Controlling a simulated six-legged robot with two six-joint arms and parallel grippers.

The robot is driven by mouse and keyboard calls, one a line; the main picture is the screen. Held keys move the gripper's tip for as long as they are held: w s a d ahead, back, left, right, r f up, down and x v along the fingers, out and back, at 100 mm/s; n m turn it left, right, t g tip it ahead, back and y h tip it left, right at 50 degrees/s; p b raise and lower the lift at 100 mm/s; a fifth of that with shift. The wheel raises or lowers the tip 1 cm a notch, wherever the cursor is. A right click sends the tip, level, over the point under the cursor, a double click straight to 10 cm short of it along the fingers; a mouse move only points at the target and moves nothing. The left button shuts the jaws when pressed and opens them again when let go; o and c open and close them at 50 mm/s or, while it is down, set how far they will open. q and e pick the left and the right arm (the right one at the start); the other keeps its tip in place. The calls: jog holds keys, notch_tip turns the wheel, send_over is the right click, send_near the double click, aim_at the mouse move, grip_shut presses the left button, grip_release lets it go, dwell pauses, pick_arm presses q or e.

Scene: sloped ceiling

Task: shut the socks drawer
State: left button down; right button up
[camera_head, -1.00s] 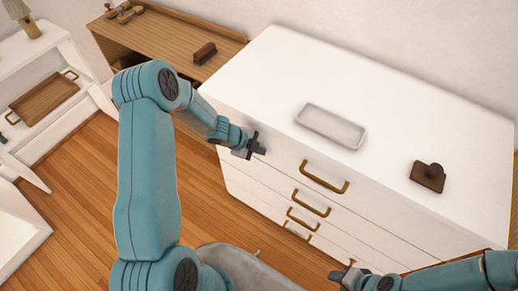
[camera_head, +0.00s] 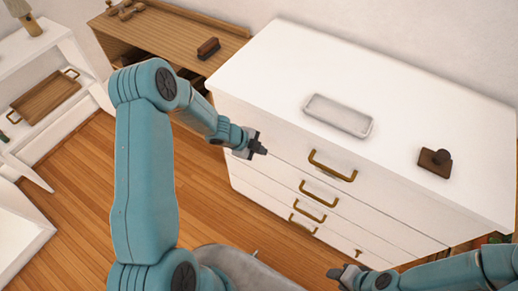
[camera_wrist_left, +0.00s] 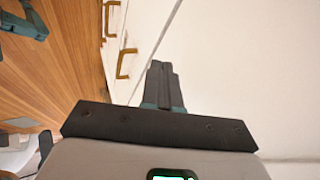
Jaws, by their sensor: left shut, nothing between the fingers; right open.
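The white chest of drawers (camera_head: 242,166) stands ahead, with brass handles stacked down its front. The top handle (camera_head: 332,166), a second handle (camera_head: 319,193) and lower ones show. No drawer visibly sticks out, and I cannot tell which is the socks drawer. My left gripper (camera_head: 260,148) is shut and empty near the upper left of the front. In the left wrist view its fingers (camera_wrist_left: 163,85) lie together before the white front, with two handles to their left; contact is unclear. My right gripper (camera_head: 341,272) is open, low in front of the chest.
A white tray (camera_head: 338,116) and a dark brown object with a knob (camera_head: 435,162) lie on the chest top. A wooden desk (camera_head: 165,35) with a brown brush-like block (camera_head: 208,48) stands behind left. A white shelf unit (camera_head: 60,95) is far left. Wooden floor (camera_head: 75,180) lies clear between.

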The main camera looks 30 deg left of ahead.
pick_arm(q)
jog(key=p+v, duration=0.3)
jog(key=v, duration=0.6)
jog(key=s+d+f+n+g+h, duration=0.1)
jog(key=s+d+f+n, duration=0.15)
jog(key=d, duration=0.65)
jog(key=s+d+f+n+g+h, duration=0.1)
jog(key=s+d+f+n+g, duration=0.15)
jog(key=d, duration=0.75)
jog(key=s+f+n+g+y, duration=0.2)
jog(key=s+f+n, duration=0.1)
jog(key=s+n, duration=1)
jog(key=shift+f+n+y, duration=0.3)
jog(key=shift+f+n, duration=0.05)
jog(key=shift+n, duration=0.05)
